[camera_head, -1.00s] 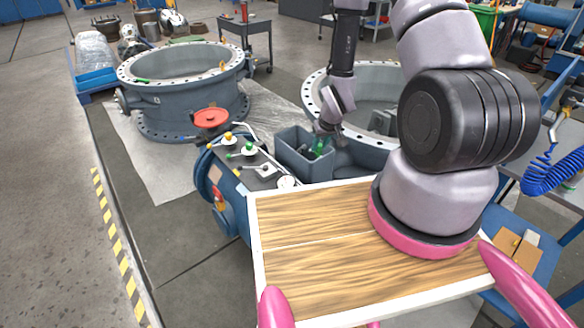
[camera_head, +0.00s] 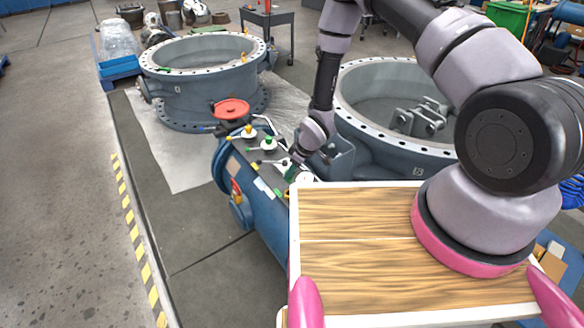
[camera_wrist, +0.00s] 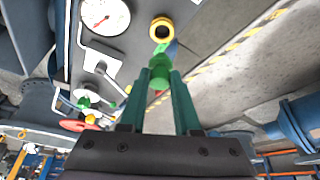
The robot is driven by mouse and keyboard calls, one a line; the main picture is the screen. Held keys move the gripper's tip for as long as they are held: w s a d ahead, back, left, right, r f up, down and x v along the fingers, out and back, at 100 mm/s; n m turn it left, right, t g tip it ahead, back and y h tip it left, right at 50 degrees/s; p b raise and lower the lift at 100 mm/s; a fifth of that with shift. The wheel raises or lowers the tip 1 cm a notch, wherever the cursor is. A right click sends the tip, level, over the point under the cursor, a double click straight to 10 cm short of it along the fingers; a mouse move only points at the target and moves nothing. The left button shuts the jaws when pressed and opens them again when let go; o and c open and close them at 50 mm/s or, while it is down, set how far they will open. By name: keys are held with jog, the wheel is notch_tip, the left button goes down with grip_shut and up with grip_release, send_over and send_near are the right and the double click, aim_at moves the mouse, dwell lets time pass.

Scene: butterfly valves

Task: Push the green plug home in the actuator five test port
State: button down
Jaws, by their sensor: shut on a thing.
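My gripper (camera_head: 292,172) is over the near end of the panel on top of the blue actuator (camera_head: 266,224). In the wrist view its green fingers are shut on the green plug (camera_wrist: 160,74). A yellow-rimmed port (camera_wrist: 162,29) with a dark opening lies just beyond the plug, in line with the fingers. I cannot tell whether the plug's front end touches the port. In the head view, the plug cannot be told apart from the fingers. No port number is readable.
A white gauge (camera_wrist: 105,15) sits beside the port. A red handwheel (camera_head: 231,109) and knobs with yellow (camera_head: 248,131) and green (camera_head: 268,143) tops stand farther along the actuator. Large flanged valve bodies (camera_head: 205,85) stand behind.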

aim_at(292, 179)
jog(key=shift+f, duration=2.5)
jog(key=shift+d+f, duration=0.1)
jog(key=shift+f, duration=1.2)
dwell(1.2)
jog(key=c, duration=0.5)
grip_release()
jog(key=shift+c, duration=0.2)
jog(key=shift+o, duration=0.3)
jog(key=o, duration=0.4)
jog(key=shift+r, duration=0.1)
jog(key=shift+r, duration=3.7)
